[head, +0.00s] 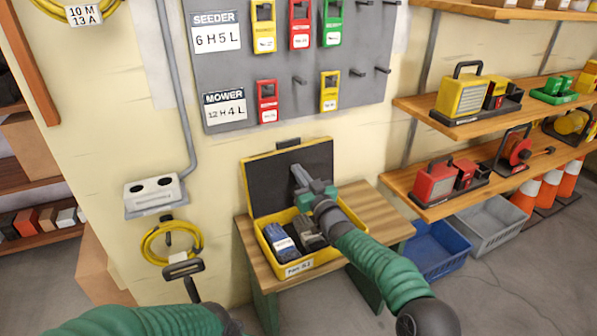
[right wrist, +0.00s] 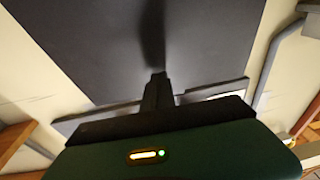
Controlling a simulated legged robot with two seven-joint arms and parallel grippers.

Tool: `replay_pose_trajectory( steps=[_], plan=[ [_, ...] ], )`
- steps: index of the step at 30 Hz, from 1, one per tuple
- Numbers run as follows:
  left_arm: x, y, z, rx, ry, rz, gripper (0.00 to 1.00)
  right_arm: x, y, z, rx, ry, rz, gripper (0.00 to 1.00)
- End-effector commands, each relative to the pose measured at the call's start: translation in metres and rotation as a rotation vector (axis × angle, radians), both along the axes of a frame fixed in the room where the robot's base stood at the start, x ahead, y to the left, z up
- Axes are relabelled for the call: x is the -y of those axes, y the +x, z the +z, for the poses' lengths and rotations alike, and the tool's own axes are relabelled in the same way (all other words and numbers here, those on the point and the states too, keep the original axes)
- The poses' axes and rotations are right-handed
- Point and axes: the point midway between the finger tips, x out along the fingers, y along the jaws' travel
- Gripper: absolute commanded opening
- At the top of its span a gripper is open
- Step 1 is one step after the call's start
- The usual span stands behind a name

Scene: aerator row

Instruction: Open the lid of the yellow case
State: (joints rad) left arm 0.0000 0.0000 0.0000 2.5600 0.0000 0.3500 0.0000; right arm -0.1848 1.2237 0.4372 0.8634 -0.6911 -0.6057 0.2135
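The yellow case (head: 327,256) sits on a small wooden table. Its lid (head: 262,186) stands up at the back, leaning near the wall, with its dark inner face toward me. Inside the case lie a blue item (head: 283,246) and a dark grey item beside it. My right gripper (head: 299,176) is in front of the lid's inner face, above the case. In the right wrist view its fingers (right wrist: 157,88) look closed together with nothing between them, pointing at the dark lid face. Whether they touch the lid I cannot tell. My left gripper is out of view.
The table (head: 378,214) has bare room right of the case. A black handle (head: 183,268) stands left of it, below a yellow cable coil (head: 160,243). A pegboard hangs above. Shelves (head: 440,190), a blue bin (head: 437,250) and a grey bin (head: 490,232) are at the right.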

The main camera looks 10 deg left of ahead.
Motion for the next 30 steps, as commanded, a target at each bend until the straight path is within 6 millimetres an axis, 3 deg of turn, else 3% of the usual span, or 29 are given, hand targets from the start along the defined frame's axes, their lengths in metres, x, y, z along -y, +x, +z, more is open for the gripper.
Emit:
replay_pose_trajectory(
  steps=[10,30],
  plan=[
    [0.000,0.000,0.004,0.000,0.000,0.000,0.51,0.004,-0.004,0.003,-0.002,0.001,0.001,0.00],
    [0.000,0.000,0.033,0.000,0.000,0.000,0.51,0.055,-0.067,0.010,-0.002,-0.001,-0.001,0.00]
  ],
)
